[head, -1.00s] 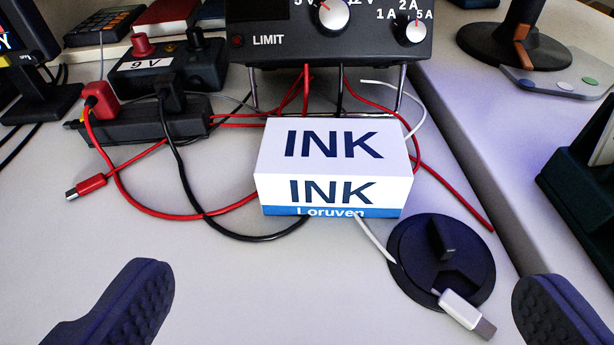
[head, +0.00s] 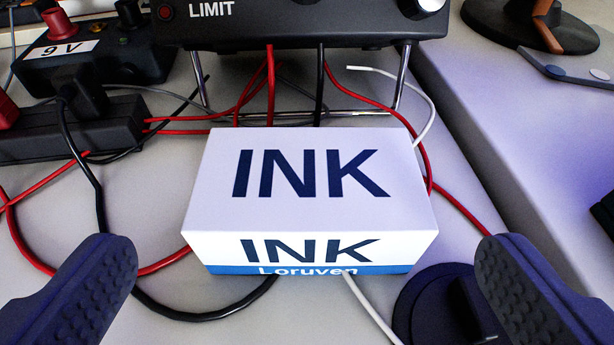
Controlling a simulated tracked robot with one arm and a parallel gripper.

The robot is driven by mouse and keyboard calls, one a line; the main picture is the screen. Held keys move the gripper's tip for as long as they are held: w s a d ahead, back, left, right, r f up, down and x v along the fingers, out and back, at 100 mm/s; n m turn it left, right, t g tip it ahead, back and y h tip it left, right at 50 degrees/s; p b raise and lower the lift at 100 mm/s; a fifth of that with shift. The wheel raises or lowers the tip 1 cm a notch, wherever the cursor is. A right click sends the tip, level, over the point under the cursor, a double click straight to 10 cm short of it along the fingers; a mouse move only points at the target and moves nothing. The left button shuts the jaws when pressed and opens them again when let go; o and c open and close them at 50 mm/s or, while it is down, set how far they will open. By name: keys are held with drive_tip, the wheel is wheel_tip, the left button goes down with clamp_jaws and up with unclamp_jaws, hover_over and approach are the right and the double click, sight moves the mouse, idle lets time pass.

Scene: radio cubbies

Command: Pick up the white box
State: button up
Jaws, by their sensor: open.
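The white box (head: 312,215) lies on the light grey desk in the middle of the head view. It has "INK" in dark blue on its top and front, and a blue "Loruven" band along the bottom of the front. My gripper (head: 308,280) is open, with one dark ridged finger at the lower left and one at the lower right. The box is between and a little beyond the fingers, and neither appears to touch it. A white cable comes out from under the front of the box. The box hides parts of the red and black cables behind it.
A dark power supply (head: 300,22) on metal legs stands just behind the box. A black power strip (head: 75,130) and a 9 V box (head: 95,50) are at the left. A round black cable grommet (head: 440,305) is at the front right. A desk seam runs along the right.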

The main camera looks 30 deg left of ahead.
sight(308, 175)
drive_tip(key=b+x, duration=0.1)
drive_tip(key=x, duration=0.4)
drive_tip(key=shift+w+b, duration=0.1)
drive_tip(key=shift+b, duration=0.25)
drive_tip(key=shift+r, duration=0.1)
drive_tip(key=c, duration=0.7)
drive_tip(key=shift+c, duration=0.2)
drive_tip(key=shift+r, duration=0.1)
